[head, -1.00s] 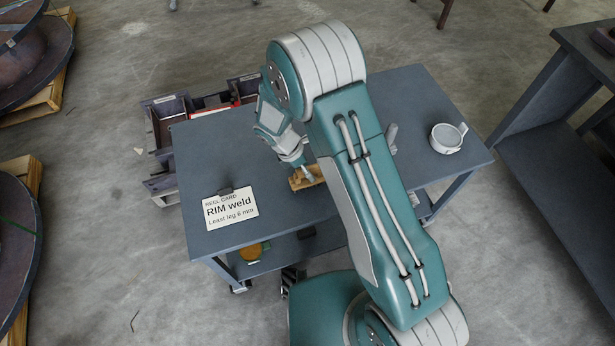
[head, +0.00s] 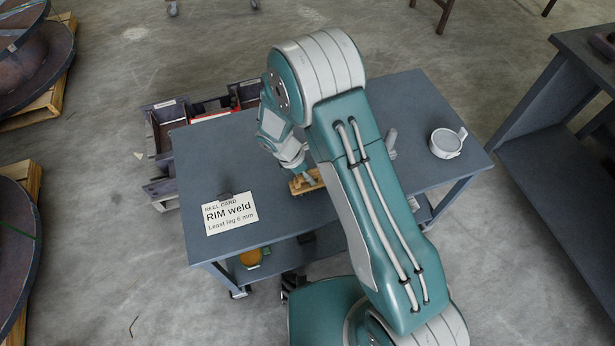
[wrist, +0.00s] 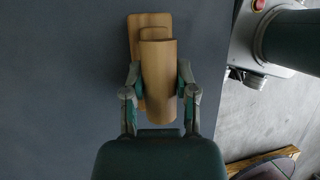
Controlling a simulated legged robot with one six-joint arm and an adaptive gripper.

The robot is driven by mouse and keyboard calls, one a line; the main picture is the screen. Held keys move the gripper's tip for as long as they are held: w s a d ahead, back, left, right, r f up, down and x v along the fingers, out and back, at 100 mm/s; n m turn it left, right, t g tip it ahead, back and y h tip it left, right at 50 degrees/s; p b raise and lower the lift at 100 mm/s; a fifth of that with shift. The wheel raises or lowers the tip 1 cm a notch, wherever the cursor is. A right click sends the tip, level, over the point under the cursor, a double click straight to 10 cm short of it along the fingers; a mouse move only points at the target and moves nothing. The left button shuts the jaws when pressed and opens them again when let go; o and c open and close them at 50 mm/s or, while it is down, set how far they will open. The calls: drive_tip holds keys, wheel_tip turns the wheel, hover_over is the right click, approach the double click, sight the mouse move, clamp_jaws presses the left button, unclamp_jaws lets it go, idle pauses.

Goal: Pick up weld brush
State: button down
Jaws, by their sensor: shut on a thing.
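The weld brush (head: 300,186) is a tan wooden piece over the near middle of the grey tabletop, partly hidden by my arm in the head view. In the wrist view the brush (wrist: 158,85) shows a rounded wooden handle in front of a flat wooden part. My gripper (wrist: 159,73) is shut on the handle, with one finger on each side. In the head view my gripper (head: 306,178) points down at the brush. I cannot tell whether the brush touches the table.
A white card reading "RIM weld" (head: 229,213) lies on the grey table (head: 212,150) at left. A white mug (head: 446,142) stands at the right end. A grey upright object (head: 391,138) is beside my arm. Dark bins (head: 168,128) sit beyond the left edge.

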drive_tip(key=shift+r, duration=0.5)
drive_tip(key=s+a+r, duration=0.6)
drive_tip(key=s+r, duration=0.5)
drive_tip(key=s, duration=0.1)
drive_tip(key=shift+s+r, duration=0.35)
drive_tip(key=shift+r, duration=0.05)
